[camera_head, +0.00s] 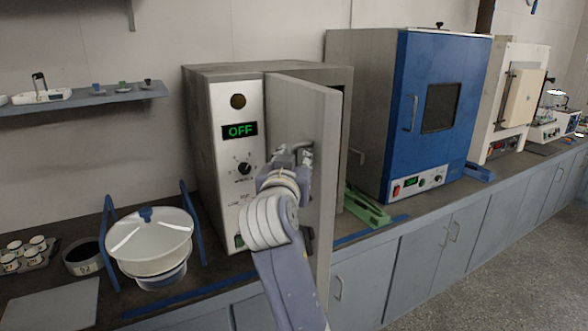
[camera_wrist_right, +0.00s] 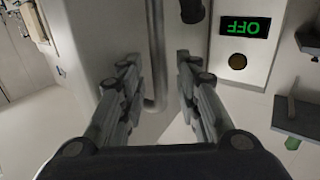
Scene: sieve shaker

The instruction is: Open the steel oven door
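The steel oven (camera_head: 265,70) stands on the bench with its control panel at the left reading OFF. Its door (camera_head: 318,190) stands open, swung out toward me, with its outer face turned toward the panel side. The door handle (camera_head: 301,147) is on that face and partly hidden by my gripper. My right gripper (camera_head: 293,158) is at the handle. In the right wrist view, the handle bar (camera_wrist_right: 154,50) runs between the two parted fingers (camera_wrist_right: 157,78), with gaps on both sides. My left gripper is not in view.
A blue-doored oven (camera_head: 425,110) stands to the right, with a green object (camera_head: 367,207) between the ovens. A white lidded bowl (camera_head: 150,245) with blue uprights and small cups (camera_head: 25,252) are at the left. A shelf (camera_head: 90,98) hangs above.

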